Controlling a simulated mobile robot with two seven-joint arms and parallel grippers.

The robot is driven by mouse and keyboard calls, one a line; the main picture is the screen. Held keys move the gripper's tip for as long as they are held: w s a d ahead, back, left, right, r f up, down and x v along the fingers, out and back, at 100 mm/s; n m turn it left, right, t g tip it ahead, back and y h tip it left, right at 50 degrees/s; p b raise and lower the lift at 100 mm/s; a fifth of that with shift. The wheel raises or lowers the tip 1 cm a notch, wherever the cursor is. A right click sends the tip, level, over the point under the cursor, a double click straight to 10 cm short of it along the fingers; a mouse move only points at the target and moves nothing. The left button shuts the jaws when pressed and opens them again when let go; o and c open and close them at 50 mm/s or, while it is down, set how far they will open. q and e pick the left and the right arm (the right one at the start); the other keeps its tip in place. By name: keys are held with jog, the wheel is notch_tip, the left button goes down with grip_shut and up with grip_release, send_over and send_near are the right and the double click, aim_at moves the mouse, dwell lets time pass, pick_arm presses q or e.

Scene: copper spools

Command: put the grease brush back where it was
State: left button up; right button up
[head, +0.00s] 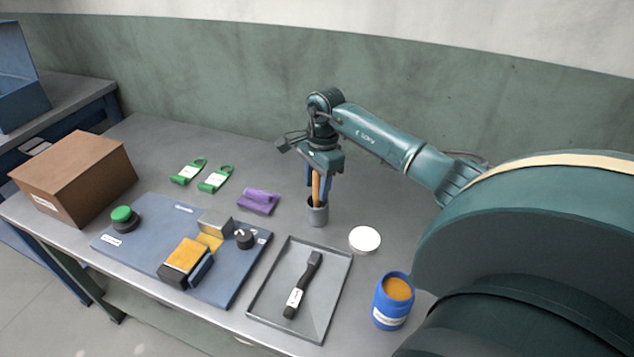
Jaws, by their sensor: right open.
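A wooden-handled tool, which looks like the grease brush (316,190), stands upright in a small grey cup (318,215). Its lower end is hidden inside the cup. My right gripper (319,188) points down over the cup, with its blue fingers open beside the handle. I cannot tell whether a finger touches it. A blue tub (391,306) of orange grease stands open at the front right, near my arm. My left gripper is not in view.
A white lid (364,240) lies right of the cup. A grey tray (261,302) holds a dark labelled tool (305,283). A purple cloth (259,200), green tags (215,180), a blue fixture board (150,255) and a brown box (75,175) are further left. The table behind the cup is clear.

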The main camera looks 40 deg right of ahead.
jog(key=r, duration=0.7)
jog(key=d+r+b, duration=0.1)
jog(key=r, duration=0.3)
jog(key=shift+d, duration=0.1)
jog(key=shift+r, duration=0.45)
jog(key=shift+s+f, duration=0.1)
jog(key=shift+s, duration=0.05)
